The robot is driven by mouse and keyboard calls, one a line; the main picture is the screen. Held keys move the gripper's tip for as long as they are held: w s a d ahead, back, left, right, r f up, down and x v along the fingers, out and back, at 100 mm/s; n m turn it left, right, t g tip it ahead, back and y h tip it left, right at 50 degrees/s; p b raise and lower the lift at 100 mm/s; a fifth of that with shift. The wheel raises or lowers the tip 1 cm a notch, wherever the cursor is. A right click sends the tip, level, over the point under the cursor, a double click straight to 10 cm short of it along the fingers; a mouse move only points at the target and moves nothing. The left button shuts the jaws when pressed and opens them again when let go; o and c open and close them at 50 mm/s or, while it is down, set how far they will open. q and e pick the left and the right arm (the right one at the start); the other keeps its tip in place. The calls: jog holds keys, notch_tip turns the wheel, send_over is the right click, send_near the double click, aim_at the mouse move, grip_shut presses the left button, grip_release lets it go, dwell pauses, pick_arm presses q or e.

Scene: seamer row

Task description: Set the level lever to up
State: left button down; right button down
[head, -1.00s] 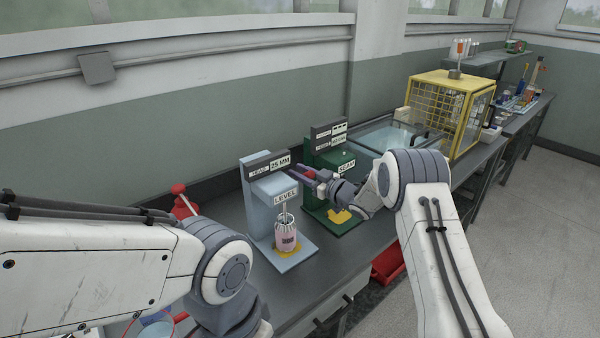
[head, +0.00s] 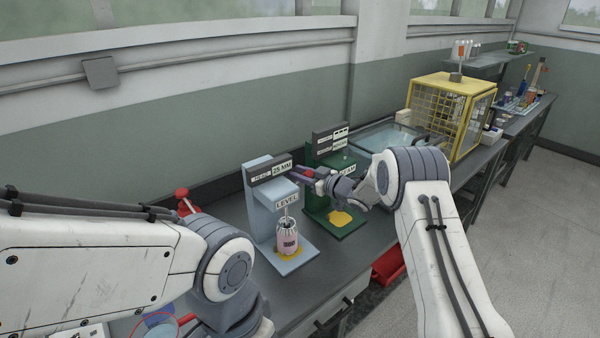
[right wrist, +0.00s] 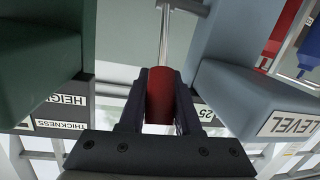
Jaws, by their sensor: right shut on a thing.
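The light-blue station (head: 262,212) marked LEVEL (head: 287,201) stands on the bench, its display reading 25 MM. A pink-labelled can (head: 287,238) stands upright on its yellow pad. My right gripper (head: 311,173) is between this station and the green one, at the height of the display. In the right wrist view its fingers are shut on the red lever grip (right wrist: 160,95), with a thin metal rod (right wrist: 164,38) running from it. The LEVEL label (right wrist: 292,123) shows at right there. My left arm comes in from the left; its gripper is out of frame.
The green station (head: 322,205) stands close on the right. A red-knobbed handle (head: 182,193) is behind my left arm. A yellow mesh cage (head: 440,108) stands farther along the bench. A red bin (head: 389,264) is below the bench edge.

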jog(key=c, duration=0.6)
grip_release()
jog(key=shift+d, duration=0.1)
jog(key=b+v, duration=0.2)
jog(key=v, duration=0.8)
jog(key=shift+s+b, duration=0.15)
jog(key=shift+b, duration=0.2)
jog(key=shift+d+r, duration=0.15)
